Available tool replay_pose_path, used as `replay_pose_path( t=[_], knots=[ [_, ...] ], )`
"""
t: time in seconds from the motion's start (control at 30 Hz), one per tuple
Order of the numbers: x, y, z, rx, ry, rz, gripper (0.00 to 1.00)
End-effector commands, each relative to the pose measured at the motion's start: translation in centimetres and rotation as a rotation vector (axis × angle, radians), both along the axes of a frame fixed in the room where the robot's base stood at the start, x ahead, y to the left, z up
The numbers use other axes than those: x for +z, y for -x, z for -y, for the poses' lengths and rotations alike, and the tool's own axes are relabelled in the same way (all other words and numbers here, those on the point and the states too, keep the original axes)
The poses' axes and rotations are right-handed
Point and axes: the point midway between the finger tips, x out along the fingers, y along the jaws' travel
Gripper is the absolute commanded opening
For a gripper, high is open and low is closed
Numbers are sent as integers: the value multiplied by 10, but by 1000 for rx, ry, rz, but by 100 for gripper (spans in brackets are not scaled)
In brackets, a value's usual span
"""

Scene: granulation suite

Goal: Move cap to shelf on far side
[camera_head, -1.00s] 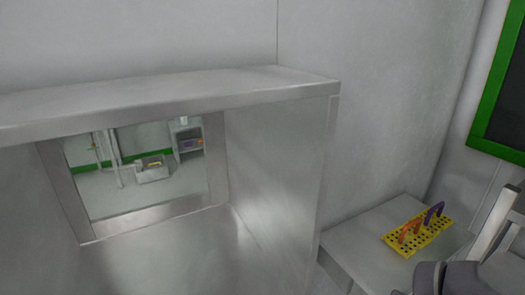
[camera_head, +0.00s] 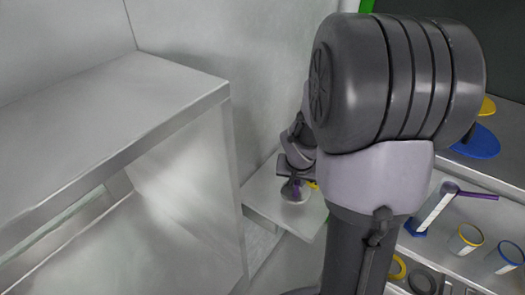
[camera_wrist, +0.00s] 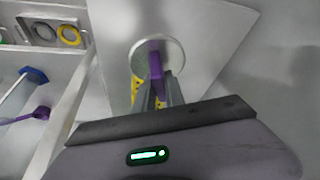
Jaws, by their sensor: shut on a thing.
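The cap is a pale round disc with an upright purple grip. In the wrist view, the cap (camera_wrist: 175,50) is at the top centre, and my gripper (camera_wrist: 157,88) is shut on its purple grip. In the head view, my gripper (camera_head: 292,182) and the cap (camera_head: 297,193) are small, over the pale side table (camera_head: 264,196). Whether the cap touches the table is unclear. The shelf on the far side is not in view now.
A metal pass-through box (camera_head: 120,110) stands left, its window (camera_head: 70,225) partly visible.

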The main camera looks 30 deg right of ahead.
Motion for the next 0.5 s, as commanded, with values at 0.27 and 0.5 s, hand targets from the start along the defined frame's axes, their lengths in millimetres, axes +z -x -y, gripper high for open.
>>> replay_pose_path(
  t=[0.27, 0.5],
  knots=[
    [-37, -1, 1, 0, -1, -1, 0],
    [-37, -1, 1, 0, 0, 0, 0]
  ],
)
